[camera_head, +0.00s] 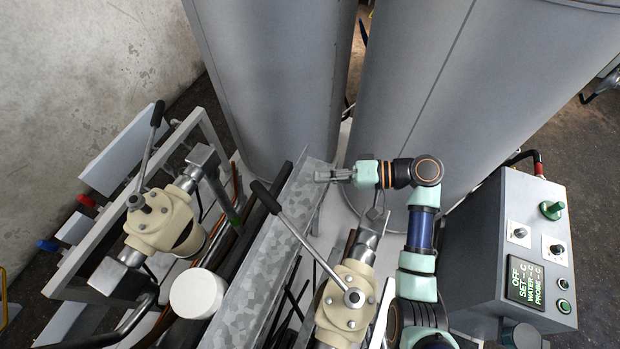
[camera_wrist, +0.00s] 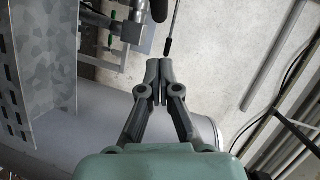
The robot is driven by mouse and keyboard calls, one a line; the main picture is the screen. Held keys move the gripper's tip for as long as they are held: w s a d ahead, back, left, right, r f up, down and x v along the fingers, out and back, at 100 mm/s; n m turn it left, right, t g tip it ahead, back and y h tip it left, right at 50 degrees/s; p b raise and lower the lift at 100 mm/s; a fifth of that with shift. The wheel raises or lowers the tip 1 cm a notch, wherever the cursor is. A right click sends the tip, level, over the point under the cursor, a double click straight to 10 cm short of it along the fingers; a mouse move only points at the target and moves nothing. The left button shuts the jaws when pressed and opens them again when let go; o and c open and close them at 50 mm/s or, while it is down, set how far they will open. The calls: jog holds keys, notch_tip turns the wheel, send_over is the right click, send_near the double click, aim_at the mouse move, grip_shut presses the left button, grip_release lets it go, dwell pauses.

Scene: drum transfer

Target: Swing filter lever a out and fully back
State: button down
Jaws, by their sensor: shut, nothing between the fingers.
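Two filter levers show in the head view, each a grey rod with a black grip on a cream housing. The left lever (camera_head: 147,155) rises steeply from the left filter housing (camera_head: 160,219). The other lever (camera_head: 307,245) slants up and left from the middle filter housing (camera_head: 345,300), its black grip (camera_head: 266,197) over the galvanised channel. No label shows which one is lever a. My gripper (camera_head: 320,175) is shut and empty, to the right of and apart from the middle lever's grip. In the wrist view the closed fingertips (camera_wrist: 153,66) touch nothing; a thin rod with a dark end (camera_wrist: 168,46) appears beyond them.
Two large grey drums (camera_head: 265,80) stand behind my gripper. The galvanised channel (camera_head: 265,260) runs between the two filters. A control box (camera_head: 515,250) with a display and knobs is at right. A white round cap (camera_head: 196,293) sits near the left filter.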

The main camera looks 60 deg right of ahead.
jog(key=w+a+f+p, duration=0.2)
jog(key=w+a+f, duration=0.1)
jog(key=w+a, duration=0.3)
jog(key=shift+r+p+x, duration=0.25)
jog(key=shift+p+x, duration=0.1)
jog(key=shift+x, duration=0.65)
jog(key=shift+w, duration=0.1)
